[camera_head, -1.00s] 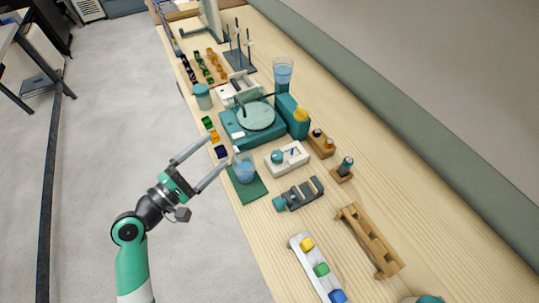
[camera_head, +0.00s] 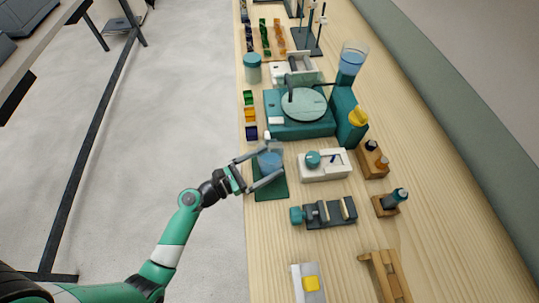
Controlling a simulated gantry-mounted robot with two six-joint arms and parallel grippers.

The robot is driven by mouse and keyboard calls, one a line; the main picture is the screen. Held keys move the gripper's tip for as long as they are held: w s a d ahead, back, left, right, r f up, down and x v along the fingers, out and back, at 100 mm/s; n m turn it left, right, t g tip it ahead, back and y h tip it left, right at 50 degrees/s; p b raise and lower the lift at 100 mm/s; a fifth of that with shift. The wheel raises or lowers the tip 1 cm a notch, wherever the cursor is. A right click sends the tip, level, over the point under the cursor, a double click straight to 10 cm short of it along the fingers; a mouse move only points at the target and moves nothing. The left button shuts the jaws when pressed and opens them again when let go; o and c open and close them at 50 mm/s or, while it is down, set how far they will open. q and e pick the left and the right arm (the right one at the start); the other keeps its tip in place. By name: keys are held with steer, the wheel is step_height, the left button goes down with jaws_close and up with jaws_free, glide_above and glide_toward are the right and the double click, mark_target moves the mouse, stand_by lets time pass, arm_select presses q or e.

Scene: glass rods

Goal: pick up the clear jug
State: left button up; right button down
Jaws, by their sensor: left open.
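The clear jug (camera_head: 270,158) holds bluish liquid and stands upright on a dark green mat (camera_head: 272,188) near the left edge of the bench. My left gripper (camera_head: 267,167) reaches in from the left. Its two fingers are spread, one on the far side of the jug and one on the near side. I cannot tell whether either finger touches the jug. My right gripper is not in view.
A teal machine with a round plate (camera_head: 303,104) stands behind the jug. A white device (camera_head: 325,165) is close to its right, and a dark clamp-like tool (camera_head: 328,214) is nearer. Small coloured blocks (camera_head: 250,115) line the left edge. Open floor (camera_head: 130,150) lies left.

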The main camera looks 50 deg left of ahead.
mark_target(280, 149)
arm_select(q)
steer(key=w, duration=0.2)
steer(key=w+d+b, duration=0.1)
steer(key=w, duration=0.2)
steer(key=shift+w+r, duration=0.1)
steer(key=c, duration=1.3)
steer(key=shift+r, duration=0.2)
steer(key=shift+r+p, duration=0.3)
steer(key=shift+p, duration=0.15)
step_height(280, 149, up, 3)
steer(key=shift+f+p, duration=0.15)
steer(key=shift+p, duration=0.9)
steer(key=s+d+r+p, duration=0.1)
steer(key=s+r+p, duration=0.1)
steer(key=s+r, duration=0.1)
steer(key=s+d+r+p, duration=0.2)
steer(key=s+r, duration=0.1)
steer(key=s, duration=0.2)
steer(key=s+d+r+p, duration=0.2)
steer(key=s+r+p, duration=0.1)
steer(key=s, duration=0.2)
steer(key=shift+d+r, duration=0.15)
steer(key=shift+r, duration=0.05)
